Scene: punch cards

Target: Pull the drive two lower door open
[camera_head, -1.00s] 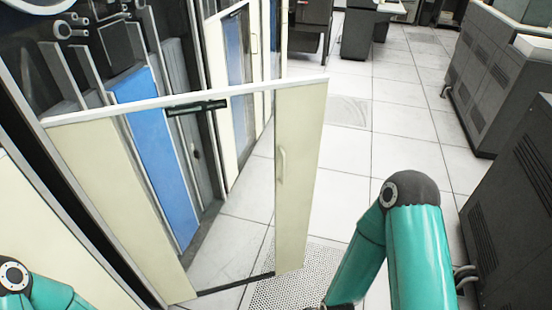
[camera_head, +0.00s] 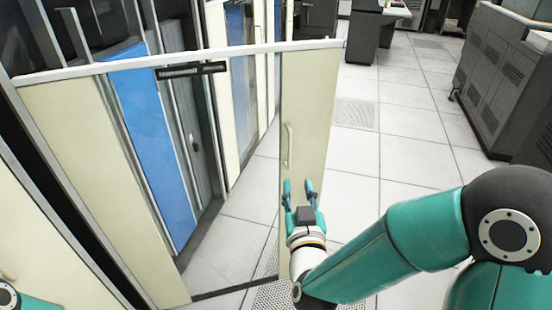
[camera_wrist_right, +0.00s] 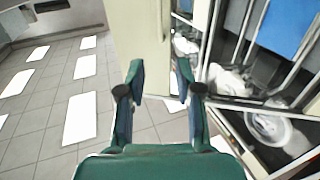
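The lower door (camera_head: 305,100) is a cream-framed, clear-windowed door with a metal top rail and a dark latch bar (camera_head: 190,70). It stands swung out from the cabinet, and a slim upright handle (camera_head: 288,145) is on its right cream strip. In the wrist view, the cream strip (camera_wrist_right: 138,30) rises beyond the fingers. My right gripper (camera_head: 299,188) is open and empty, in front of this strip and below the handle. The right gripper's spread fingers (camera_wrist_right: 161,80) show in the wrist view. My left gripper is out of view; only a bit of its arm shows at bottom left.
The cabinet interior with a blue panel (camera_head: 150,140) lies behind the door. More cabinets stand farther back. Grey machines (camera_head: 505,80) line the right side. The tiled floor (camera_head: 405,150) between is clear.

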